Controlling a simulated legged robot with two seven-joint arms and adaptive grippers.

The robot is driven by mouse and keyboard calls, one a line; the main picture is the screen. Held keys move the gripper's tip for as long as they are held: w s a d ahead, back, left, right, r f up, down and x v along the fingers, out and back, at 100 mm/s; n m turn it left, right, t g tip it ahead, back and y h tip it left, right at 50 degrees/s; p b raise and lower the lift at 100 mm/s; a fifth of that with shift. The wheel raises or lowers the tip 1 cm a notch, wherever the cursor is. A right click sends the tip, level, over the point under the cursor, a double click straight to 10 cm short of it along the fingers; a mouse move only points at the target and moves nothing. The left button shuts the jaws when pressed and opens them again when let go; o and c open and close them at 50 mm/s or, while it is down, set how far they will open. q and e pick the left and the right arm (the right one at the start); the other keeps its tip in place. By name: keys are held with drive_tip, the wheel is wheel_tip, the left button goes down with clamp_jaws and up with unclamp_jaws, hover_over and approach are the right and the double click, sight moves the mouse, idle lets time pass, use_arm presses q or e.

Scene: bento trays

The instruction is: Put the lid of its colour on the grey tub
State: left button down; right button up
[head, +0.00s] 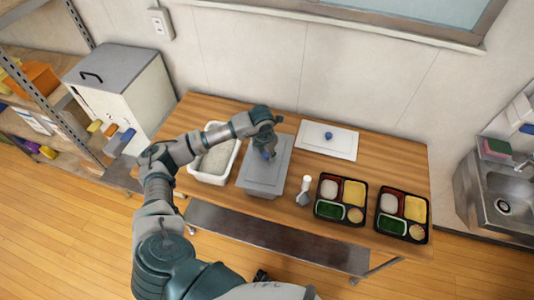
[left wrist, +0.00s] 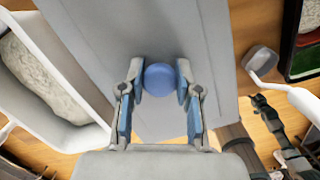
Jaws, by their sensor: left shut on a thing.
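The grey tub (head: 264,189) stands on the table, left of its middle. A flat grey lid (head: 279,157) with a blue knob (left wrist: 160,79) lies over its top and looks level; I cannot tell if it is fully seated. My left gripper (head: 268,152) reaches down from above and is shut on the blue knob, with one finger on each side in the left wrist view (left wrist: 160,92). A white lid (head: 341,145) with its own blue knob lies flat on the table to the right. My right gripper is not in view.
A white tub (head: 194,179) with pale contents stands close to the left of the grey tub. A scoop (head: 304,192) stands to the right. Two black bento trays (head: 343,222) (head: 404,239) with filled compartments lie farther right. The wall is close behind the table.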

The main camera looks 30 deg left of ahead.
use_arm(q)
drive_tip(key=c, duration=0.7)
unclamp_jaws()
drive_tip(key=o, duration=0.5)
drive_tip(key=shift+c, duration=0.2)
drive_tip(key=shift+r, duration=0.15)
drive_tip(key=shift+r+p, duration=2.2)
drive_tip(key=shift+r, duration=1.2)
clamp_jaws()
